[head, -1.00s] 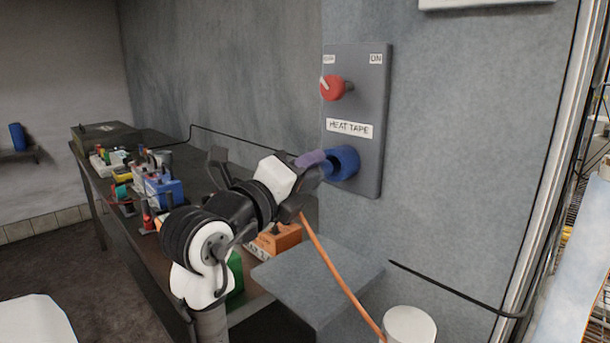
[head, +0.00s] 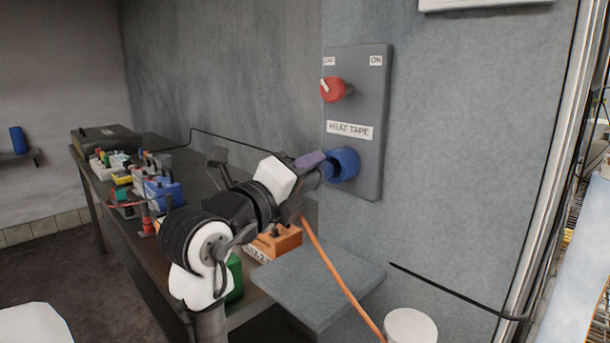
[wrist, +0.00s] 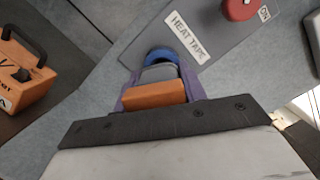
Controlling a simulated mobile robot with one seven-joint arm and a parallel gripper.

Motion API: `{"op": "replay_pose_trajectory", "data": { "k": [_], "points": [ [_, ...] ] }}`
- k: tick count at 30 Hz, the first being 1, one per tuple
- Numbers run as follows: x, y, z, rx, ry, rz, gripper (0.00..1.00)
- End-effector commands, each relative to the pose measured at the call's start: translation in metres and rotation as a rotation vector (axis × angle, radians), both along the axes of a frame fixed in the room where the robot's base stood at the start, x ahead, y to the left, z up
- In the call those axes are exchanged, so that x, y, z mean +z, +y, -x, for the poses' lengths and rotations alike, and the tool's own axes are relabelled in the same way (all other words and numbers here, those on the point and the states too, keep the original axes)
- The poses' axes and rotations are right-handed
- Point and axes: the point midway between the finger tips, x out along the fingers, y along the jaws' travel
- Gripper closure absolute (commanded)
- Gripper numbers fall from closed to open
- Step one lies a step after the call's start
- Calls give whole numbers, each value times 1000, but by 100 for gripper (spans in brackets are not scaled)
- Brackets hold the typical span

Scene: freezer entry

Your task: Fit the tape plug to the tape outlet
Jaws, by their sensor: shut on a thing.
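The tape outlet (head: 346,165) is a round blue socket low on the grey wall panel, under the "HEAT TAPE" label (head: 349,130). It also shows in the wrist view (wrist: 160,56). My gripper (head: 313,166), with purple fingers, is shut on the tape plug right in front of the outlet. In the wrist view the plug (wrist: 158,74) shows as a grey body with an orange rear part between the fingers, lined up with the blue ring. The plug's front end meets or overlaps the outlet's mouth; I cannot tell how deep it sits. An orange cable (head: 335,268) hangs down from the gripper.
A red rotary switch (head: 334,90) is above the outlet on the same panel. A grey shelf (head: 318,280) juts out below. A workbench on the left holds an orange box (head: 280,240) and several coloured devices. A white cylinder (head: 410,326) stands below right.

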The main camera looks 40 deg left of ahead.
Motion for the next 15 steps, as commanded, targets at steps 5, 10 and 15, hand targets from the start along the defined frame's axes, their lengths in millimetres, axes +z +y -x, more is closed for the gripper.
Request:
{"op": "replay_pose_trajectory", "data": {
  "k": [5, 10, 15],
  "points": [
    [0, 0, -2, 0, -1, 0, 86],
    [0, -1, -6, 0, -1, 0, 86],
    [0, -1, -10, -1, -2, 0, 86]
  ]
}}
